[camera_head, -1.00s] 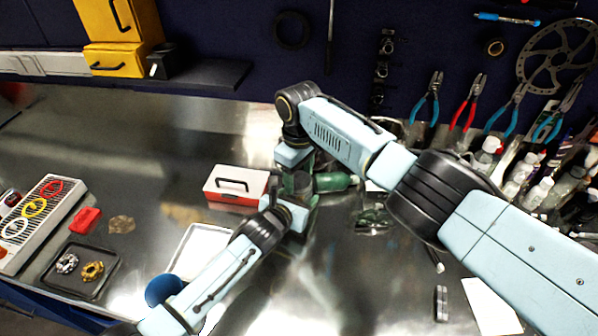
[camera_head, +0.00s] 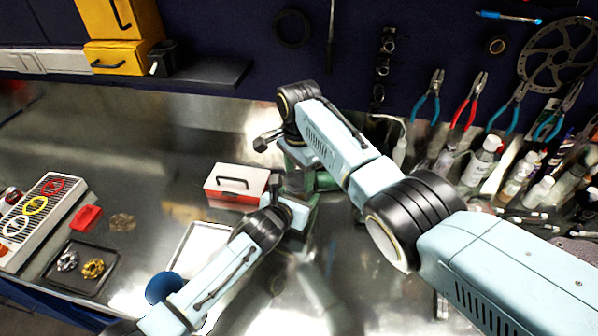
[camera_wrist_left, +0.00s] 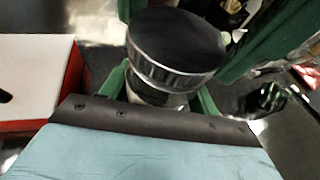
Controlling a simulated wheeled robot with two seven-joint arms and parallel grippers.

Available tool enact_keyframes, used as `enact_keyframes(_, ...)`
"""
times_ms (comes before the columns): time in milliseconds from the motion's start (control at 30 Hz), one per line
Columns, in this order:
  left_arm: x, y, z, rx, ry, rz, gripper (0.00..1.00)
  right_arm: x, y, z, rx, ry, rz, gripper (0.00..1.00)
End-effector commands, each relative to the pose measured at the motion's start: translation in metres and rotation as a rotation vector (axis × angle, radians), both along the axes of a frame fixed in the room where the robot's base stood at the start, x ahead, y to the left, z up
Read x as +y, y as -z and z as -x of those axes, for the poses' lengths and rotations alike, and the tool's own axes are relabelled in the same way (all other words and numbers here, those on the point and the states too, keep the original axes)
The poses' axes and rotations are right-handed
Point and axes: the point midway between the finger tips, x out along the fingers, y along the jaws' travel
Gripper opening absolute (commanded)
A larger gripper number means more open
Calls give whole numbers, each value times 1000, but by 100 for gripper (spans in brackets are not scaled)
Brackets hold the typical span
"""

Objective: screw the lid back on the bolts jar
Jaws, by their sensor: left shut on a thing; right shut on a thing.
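The jar's lid (camera_wrist_left: 176,48), black on top with a ribbed silver rim, sits over the jar (camera_wrist_left: 150,94) in the left wrist view. Only a small part of the jar shows below the rim. The green fingers of my left gripper (camera_wrist_left: 158,98) are shut around the jar. My right gripper (camera_head: 302,182) comes from above in the head view, and its green fingers, also in the left wrist view, are shut on the lid from both sides. My left gripper (camera_head: 298,212) is just below it. In the head view the arms mostly hide jar and lid. I cannot tell how tightly the lid sits.
A red and white box (camera_head: 236,186) stands close left of the grippers. A pale tray (camera_head: 200,248) lies under my left arm. A dark tray (camera_head: 82,268) with metal parts is at far left. Bottles (camera_head: 482,160) crowd the right back. Open bench lies behind the box.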

Motion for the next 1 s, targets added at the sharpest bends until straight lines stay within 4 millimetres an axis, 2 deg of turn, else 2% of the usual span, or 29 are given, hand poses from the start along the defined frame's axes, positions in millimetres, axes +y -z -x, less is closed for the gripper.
enact_keyframes(400, 2, 2, 0, 5, -3, -3, 0, 2, -1, -1, 3, 886, -2, 36)
enact_keyframes(533, 2, 2, 0, 5, -3, -3, 0, 1, -1, -1, 3, 1116, -3, 36)
enact_keyframes(700, 2, 2, 0, 6, -4, -4, 0, 1, -1, -1, 2, 1273, -1, 36)
enact_keyframes(1000, 2, 3, 0, 6, -4, -4, 0, 1, -1, -1, 2, 1293, -1, 36)
